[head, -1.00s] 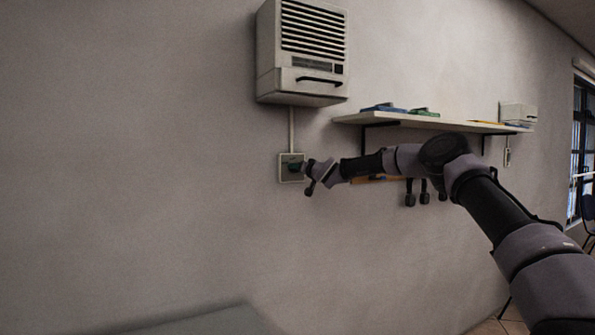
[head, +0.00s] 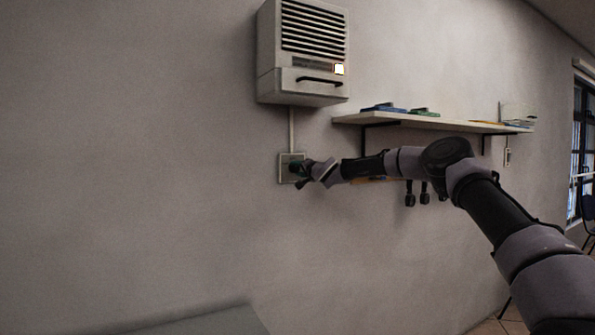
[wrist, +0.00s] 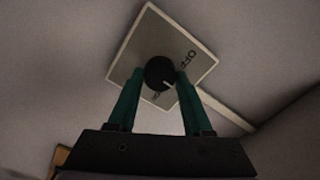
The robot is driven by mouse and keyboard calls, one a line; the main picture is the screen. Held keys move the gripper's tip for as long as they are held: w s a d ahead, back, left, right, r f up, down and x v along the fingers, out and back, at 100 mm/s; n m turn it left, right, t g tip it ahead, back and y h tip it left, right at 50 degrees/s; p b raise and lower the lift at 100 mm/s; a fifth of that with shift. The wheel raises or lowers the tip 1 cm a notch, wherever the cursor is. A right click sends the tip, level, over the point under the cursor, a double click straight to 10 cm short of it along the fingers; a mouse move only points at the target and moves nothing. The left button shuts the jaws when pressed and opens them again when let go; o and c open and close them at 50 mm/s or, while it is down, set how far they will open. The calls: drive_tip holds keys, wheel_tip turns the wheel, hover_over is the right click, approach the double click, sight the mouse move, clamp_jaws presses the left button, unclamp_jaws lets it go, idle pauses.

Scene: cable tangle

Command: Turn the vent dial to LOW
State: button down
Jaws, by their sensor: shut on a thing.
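The vent dial (wrist: 157,69) is a round black knob with a short white mark, on a square pale plate (wrist: 146,32) on the wall. The plate (head: 284,160) hangs below the vent unit (head: 312,50) in the head view. In the wrist view the plate looks tilted. OFF reads to the right of the knob; another label below it is partly hidden and unreadable. The white mark points to the lower right, between these labels. My gripper (wrist: 160,76) is shut on the dial, one green finger on each side. In the head view my gripper (head: 299,170) hides the dial.
A small light on the vent unit glows white. A shelf (head: 400,118) with books (head: 384,107) juts from the wall above my arm. Several dark things (head: 424,198) hang below it. The wall to the left is bare.

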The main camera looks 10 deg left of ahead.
idle(0.4)
drive_tip(key=shift+c, duration=1.6)
unclamp_jaws()
drive_tip(key=shift+d, duration=0.1)
drive_tip(key=v, duration=1)
drive_tip(key=shift+s+d, duration=0.25)
drive_tip(key=shift+s, duration=0.05)
